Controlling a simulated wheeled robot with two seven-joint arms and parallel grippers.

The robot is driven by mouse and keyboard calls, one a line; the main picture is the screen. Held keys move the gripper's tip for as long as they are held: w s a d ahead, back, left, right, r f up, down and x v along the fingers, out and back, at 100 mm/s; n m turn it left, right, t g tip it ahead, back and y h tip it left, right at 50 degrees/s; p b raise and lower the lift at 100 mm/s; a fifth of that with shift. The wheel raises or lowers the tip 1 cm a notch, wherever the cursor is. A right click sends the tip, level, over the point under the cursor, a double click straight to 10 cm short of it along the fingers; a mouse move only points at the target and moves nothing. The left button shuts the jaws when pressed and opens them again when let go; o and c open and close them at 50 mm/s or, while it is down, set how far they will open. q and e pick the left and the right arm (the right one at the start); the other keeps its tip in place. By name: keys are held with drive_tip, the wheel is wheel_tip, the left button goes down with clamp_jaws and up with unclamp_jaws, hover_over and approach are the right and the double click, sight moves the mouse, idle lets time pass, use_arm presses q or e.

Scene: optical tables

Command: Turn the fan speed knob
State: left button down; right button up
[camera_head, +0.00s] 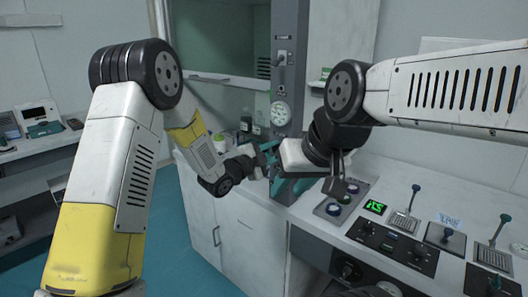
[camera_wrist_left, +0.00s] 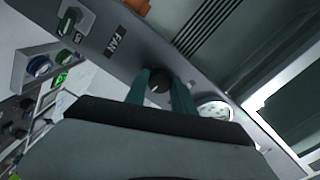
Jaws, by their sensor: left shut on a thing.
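The fan speed knob is a small dark round knob (camera_wrist_left: 158,82) on a grey column, beside the FAN label (camera_wrist_left: 115,42) in the left wrist view. My left gripper (camera_wrist_left: 160,88) has its two teal fingers on either side of the knob and is shut on it. In the head view my left gripper (camera_head: 267,152) is at the grey column (camera_head: 289,75), below the round white gauge, and hides the knob. My right gripper (camera_head: 290,187) hangs empty in front of the column, lower and to the right, with its teal fingers apart.
The white gauge (camera_head: 280,113) also shows in the left wrist view (camera_wrist_left: 215,110). A console with levers, dials and a green display (camera_head: 375,207) stands at the right. Small bottles (camera_head: 247,122) stand behind my left gripper. A side bench (camera_head: 30,145) is at the far left.

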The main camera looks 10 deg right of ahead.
use_arm(q)
drive_tip(key=shift+m, duration=0.3)
idle(0.4)
drive_tip(key=c, duration=1.1)
unclamp_jaws()
drive_tip(key=shift+o, duration=0.2)
drive_tip(key=v, duration=0.7)
drive_tip(key=shift+s+a, duration=0.25)
drive_tip(key=shift+a, duration=0.1)
